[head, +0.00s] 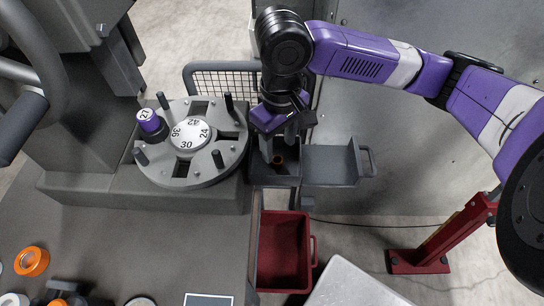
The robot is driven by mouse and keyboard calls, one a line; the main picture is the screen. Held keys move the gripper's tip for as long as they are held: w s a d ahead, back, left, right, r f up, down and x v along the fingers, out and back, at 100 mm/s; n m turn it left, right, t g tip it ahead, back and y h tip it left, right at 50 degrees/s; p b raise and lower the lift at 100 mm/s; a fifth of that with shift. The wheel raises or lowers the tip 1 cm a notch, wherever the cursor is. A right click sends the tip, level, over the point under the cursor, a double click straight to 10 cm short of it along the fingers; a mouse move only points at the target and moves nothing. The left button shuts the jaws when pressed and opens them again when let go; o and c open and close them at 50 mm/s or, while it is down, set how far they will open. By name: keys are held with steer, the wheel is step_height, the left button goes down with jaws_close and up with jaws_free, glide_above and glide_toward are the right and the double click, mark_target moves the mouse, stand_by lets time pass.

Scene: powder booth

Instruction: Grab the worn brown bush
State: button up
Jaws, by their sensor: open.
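A small brown ring-shaped piece (278,160), which looks like the worn bush, sits in a small grey holder (263,176) right of the round turntable. My gripper (285,140) points down just above and behind it, with its jaws open. The fingertips are partly hidden and close to the brown piece; I cannot tell whether they touch it. Nothing shows held between them.
The turntable (222,170) has upright pegs and a purple piece marked 27 (148,121). A grey tray (330,165) adjoins the holder on the right. A red bin (284,250) stands below. An orange ring (31,261) lies at lower left.

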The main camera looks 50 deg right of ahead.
mark_target(278, 158)
steer(key=shift+w+d+f, duration=0.1)
steer(key=shift+w+f, duration=0.05)
steer(key=shift+f, duration=2.85)
jaws_close()
